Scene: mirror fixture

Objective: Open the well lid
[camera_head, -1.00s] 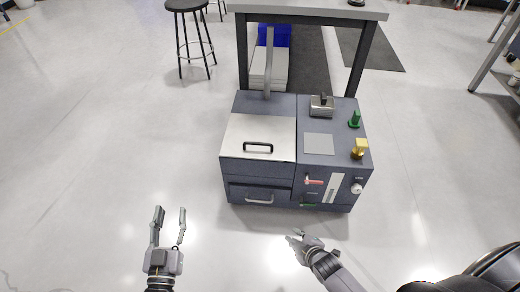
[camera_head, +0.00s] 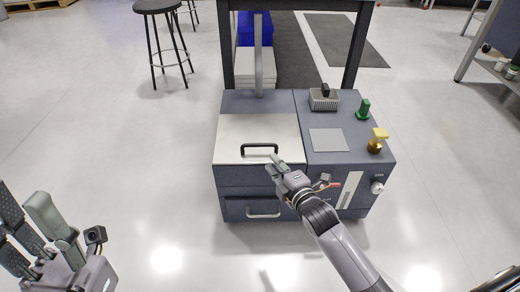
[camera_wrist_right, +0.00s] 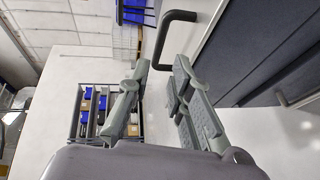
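The well lid (camera_head: 240,130) is a pale flat panel on the left of the dark grey fixture's top. It lies closed. A black bar handle (camera_head: 259,147) stands near its front edge. My right gripper (camera_head: 277,165) is just in front of the handle, to its right. In the right wrist view, the fingers of the right gripper (camera_wrist_right: 161,66) are apart with nothing between them, and the black handle (camera_wrist_right: 172,20) is beyond the tips. My left gripper (camera_head: 28,208) is at the lower left of the head view, well away from the fixture, its fingers spread and empty.
A drawer handle (camera_head: 263,212) is below the lid on the front face. A black stool (camera_head: 158,8) stands behind left. The left floor is clear.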

